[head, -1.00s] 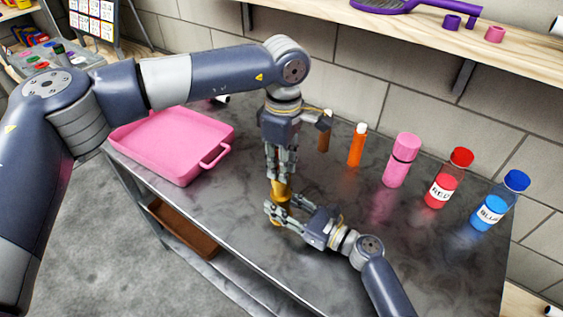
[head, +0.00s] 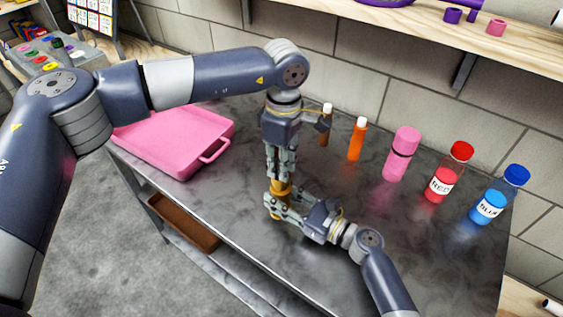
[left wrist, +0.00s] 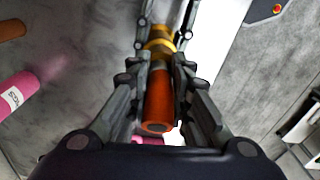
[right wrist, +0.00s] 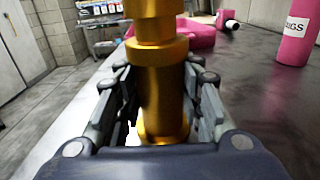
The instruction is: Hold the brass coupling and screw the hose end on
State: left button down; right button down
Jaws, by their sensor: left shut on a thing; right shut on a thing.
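The brass coupling (right wrist: 163,100) is a gold, upright cylinder with a wider flange at its lower end. My right gripper (head: 272,206) is shut on it from the side, low over the table. The hose end (left wrist: 158,103) is an orange-brown cylinder, seen in the left wrist view between the fingers. My left gripper (head: 281,178) points straight down and is shut on it, directly above the coupling. The two parts are in line and appear to meet at a gold collar (right wrist: 157,49). The fingers hide much of both parts, so I cannot tell how far they are threaded.
A pink tray (head: 165,145) lies left on the dark table. Behind and right stand a brown bottle (head: 324,130), an orange bottle (head: 356,140), a pink bottle (head: 401,155), a red bottle (head: 440,180) and a blue bottle (head: 490,205). The table's front edge is close to my grippers.

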pick_arm(q)
jog(key=shift+f, duration=0.55)
jog(key=m, duration=1.6)
jog(key=shift+a, duration=0.1)
jog(key=m, duration=0.6)
jog(key=shift+m, duration=0.4)
jog(key=c, duration=1.5)
grip_release()
jog(key=shift+a, duration=0.1)
jog(key=shift+o, duration=0.2)
